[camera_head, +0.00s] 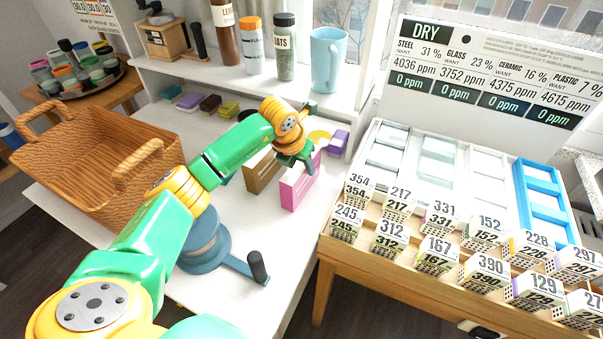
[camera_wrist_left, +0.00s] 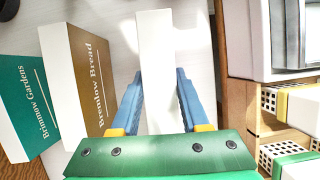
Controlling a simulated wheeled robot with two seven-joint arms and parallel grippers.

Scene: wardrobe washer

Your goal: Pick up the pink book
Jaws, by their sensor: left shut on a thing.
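The pink book (camera_head: 297,188) stands upright on the white table in the head view, just left of the wooden bench. My left gripper (camera_head: 303,163) reaches down over its top, with its fingers on either side. In the left wrist view the book's white page edge (camera_wrist_left: 155,60) runs between the two blue fingers, and its pink cover does not show there. My left gripper is shut on the book. I cannot tell whether the book's bottom touches the table. My right gripper is in neither view.
A brown book (camera_wrist_left: 90,75) and a green book (camera_wrist_left: 22,105) stand close on the left. A wicker basket (camera_head: 95,165) and a blue-grey grinder with a crank (camera_head: 205,245) occupy the table's left. Numbered boxes (camera_head: 387,238) line the bench on the right.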

